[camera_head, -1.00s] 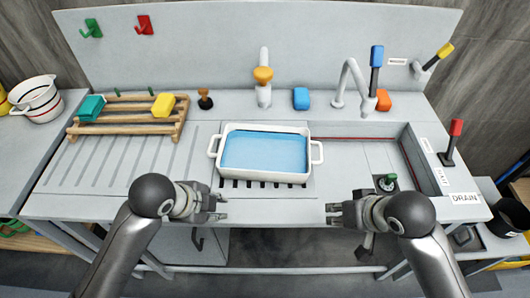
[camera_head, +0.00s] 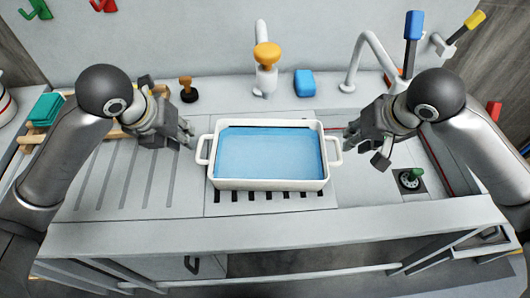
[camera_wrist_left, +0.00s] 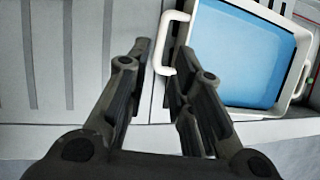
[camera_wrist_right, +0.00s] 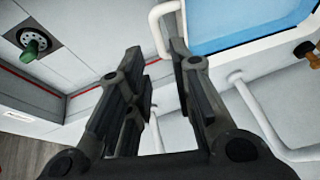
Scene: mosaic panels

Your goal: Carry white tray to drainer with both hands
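The white tray (camera_head: 268,184), filled with blue water (camera_head: 268,153), stands on the counter over a dark slotted grate (camera_head: 275,195). It has a loop handle at each short end. My left gripper (camera_head: 188,138) is open just left of the left handle (camera_head: 203,150); in the left wrist view the handle (camera_wrist_left: 168,42) is close to the fingertips. My right gripper (camera_head: 352,140) is open just right of the right handle (camera_head: 336,150); the right wrist view shows that handle (camera_wrist_right: 158,28) at the fingertips. Neither gripper visibly holds the tray. A ribbed draining surface (camera_head: 125,180) lies left of the tray.
A wooden rack with a green sponge (camera_head: 46,108) is at the left, partly behind my left arm. An orange-topped tap (camera_head: 266,60), blue block (camera_head: 304,83) and curved faucet (camera_head: 365,45) stand behind the tray. A green-knobbed drain (camera_head: 410,178) is at right.

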